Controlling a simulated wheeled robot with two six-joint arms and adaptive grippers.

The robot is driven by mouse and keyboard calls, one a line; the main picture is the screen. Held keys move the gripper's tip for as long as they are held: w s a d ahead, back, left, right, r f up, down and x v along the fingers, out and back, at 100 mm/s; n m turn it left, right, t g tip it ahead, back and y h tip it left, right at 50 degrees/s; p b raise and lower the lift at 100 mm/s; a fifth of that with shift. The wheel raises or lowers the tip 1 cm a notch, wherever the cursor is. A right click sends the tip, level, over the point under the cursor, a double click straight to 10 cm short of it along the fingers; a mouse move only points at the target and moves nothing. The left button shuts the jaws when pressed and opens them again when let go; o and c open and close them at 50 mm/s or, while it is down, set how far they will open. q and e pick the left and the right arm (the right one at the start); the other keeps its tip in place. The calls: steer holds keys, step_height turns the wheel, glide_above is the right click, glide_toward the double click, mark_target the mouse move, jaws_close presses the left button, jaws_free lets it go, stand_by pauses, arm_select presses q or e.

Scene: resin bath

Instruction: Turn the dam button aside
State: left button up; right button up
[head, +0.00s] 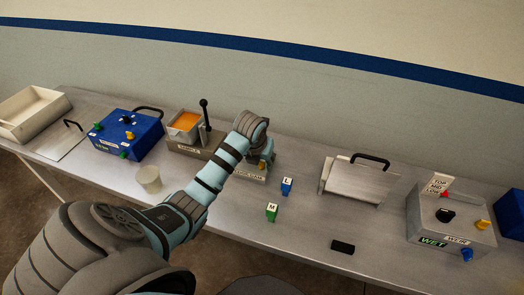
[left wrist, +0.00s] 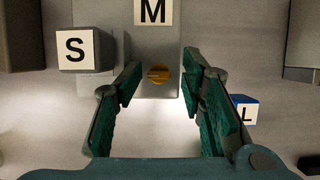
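The yellow dam button (head: 262,165) sits at the right end of a long grey bath unit (head: 222,162), near a label that seems to read DAM. In the left wrist view the round yellow button (left wrist: 158,74) shows on the grey casing, beyond and between the fingertips. My left gripper (left wrist: 158,82) is open and empty, with one green-padded finger to each side of the button and a gap on both sides. In the head view my arm and wrist partly cover the unit's right end. My right gripper is not in view.
In the wrist view an S block (left wrist: 75,48) is near the left finger. An orange bath (head: 186,121) and black lever (head: 204,108) are left. A white cup (head: 149,179) stands in front.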

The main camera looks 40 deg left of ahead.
arm_select(q)
steer(key=v, duration=0.8)
